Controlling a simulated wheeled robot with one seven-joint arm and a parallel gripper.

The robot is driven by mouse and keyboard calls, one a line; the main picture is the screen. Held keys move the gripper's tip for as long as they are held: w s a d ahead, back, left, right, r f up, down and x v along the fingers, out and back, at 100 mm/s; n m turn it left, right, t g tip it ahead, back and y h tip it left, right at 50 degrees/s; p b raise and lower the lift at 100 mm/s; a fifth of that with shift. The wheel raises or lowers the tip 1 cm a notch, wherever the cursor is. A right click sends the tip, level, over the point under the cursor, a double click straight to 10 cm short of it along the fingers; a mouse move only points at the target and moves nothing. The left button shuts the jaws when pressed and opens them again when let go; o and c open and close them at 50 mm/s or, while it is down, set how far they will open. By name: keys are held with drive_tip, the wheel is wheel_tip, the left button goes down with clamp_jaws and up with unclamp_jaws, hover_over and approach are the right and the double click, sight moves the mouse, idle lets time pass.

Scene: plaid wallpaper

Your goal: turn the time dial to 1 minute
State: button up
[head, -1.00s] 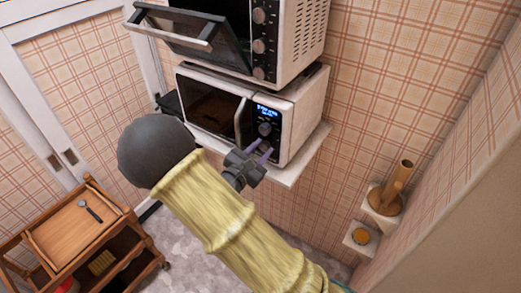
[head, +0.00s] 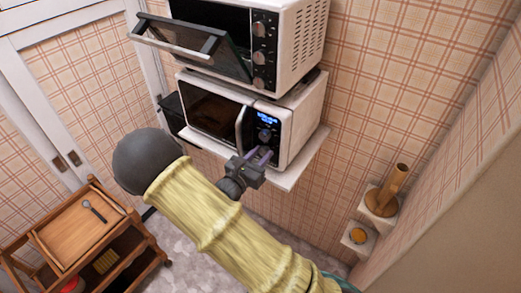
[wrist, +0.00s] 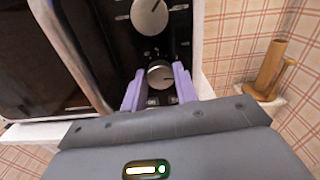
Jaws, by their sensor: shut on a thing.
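A white microwave (head: 291,128) stands on a wall shelf, with a lit blue display (head: 268,118) on its black panel. Its upper dial (head: 264,135) sits under the display and also shows at the top of the wrist view (wrist: 148,14). A silver lower dial (wrist: 160,76) is between the two purple fingers of my gripper (wrist: 160,88). My gripper is shut on this lower dial, one finger on each side. In the head view my gripper (head: 262,155) reaches the panel's lower part and hides the lower dial. The display text is too small to read.
A toaster oven (head: 298,45) with its door (head: 190,45) hanging open is above the microwave. The microwave's handle (head: 240,128) is just left of the panel. A wooden trolley (head: 75,235) stands at lower left. Small wall shelves (head: 361,237) are at right.

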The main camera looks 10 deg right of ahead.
drive_tip(key=n+p, duration=0.1)
drive_tip(key=n, duration=0.1)
drive_tip(key=n+p, duration=0.1)
drive_tip(key=p, duration=0.1)
drive_tip(key=shift+r+n, duration=0.2)
drive_tip(key=shift+n, duration=0.2)
drive_tip(key=shift+a+f+n+p, duration=0.1)
drive_tip(key=shift+f+n+p, duration=0.1)
drive_tip(key=shift+n+p, duration=1.4)
drive_tip(key=o, duration=1)
drive_tip(key=shift+c, duration=0.2)
drive_tip(key=b+v, duration=0.5)
drive_tip(key=v, duration=1.2)
drive_tip(key=shift+s+a, duration=0.1)
drive_tip(key=shift+a, duration=0.05)
